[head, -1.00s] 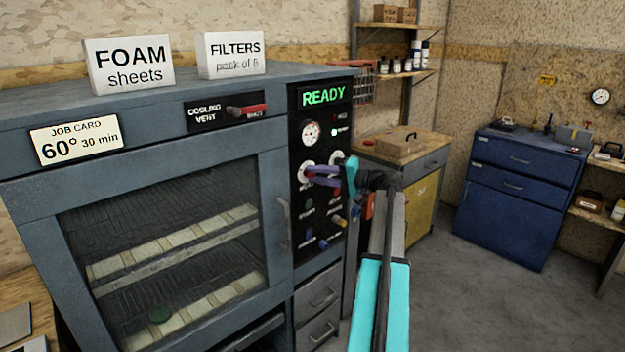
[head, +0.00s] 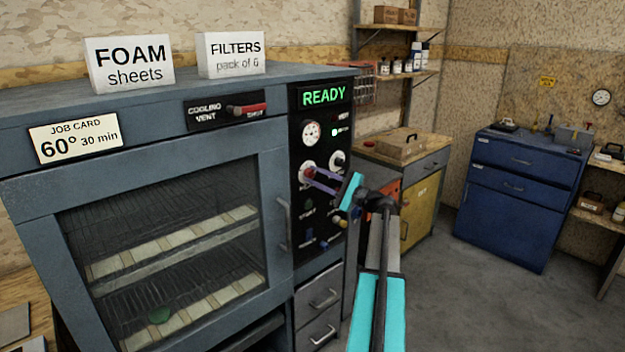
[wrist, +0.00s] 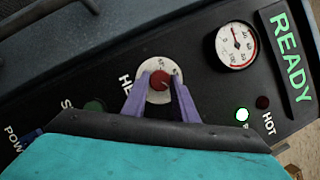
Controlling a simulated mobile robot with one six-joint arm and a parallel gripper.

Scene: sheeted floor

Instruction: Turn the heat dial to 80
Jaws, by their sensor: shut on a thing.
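The heat dial (wrist: 159,80) is a small red knob on a pale round scale plate, on the oven's black control panel. In the head view the dial (head: 308,171) is partly covered by my fingers. My gripper (wrist: 160,83) has its two purple fingers on either side of the red knob, closed on it. The head view shows my gripper (head: 312,174) reaching the dial from the lower right. The scale numbers are too small and partly covered, so I cannot tell the setting. A round gauge (wrist: 237,46) with a red needle sits above the dial.
The display (head: 324,96) reads READY in green. A second dial (head: 338,160) sits close right of the heat dial, with buttons and small knobs below. The job card (head: 78,138) reads 60°, 30 min. The oven door handle (head: 284,224) stands left of the panel.

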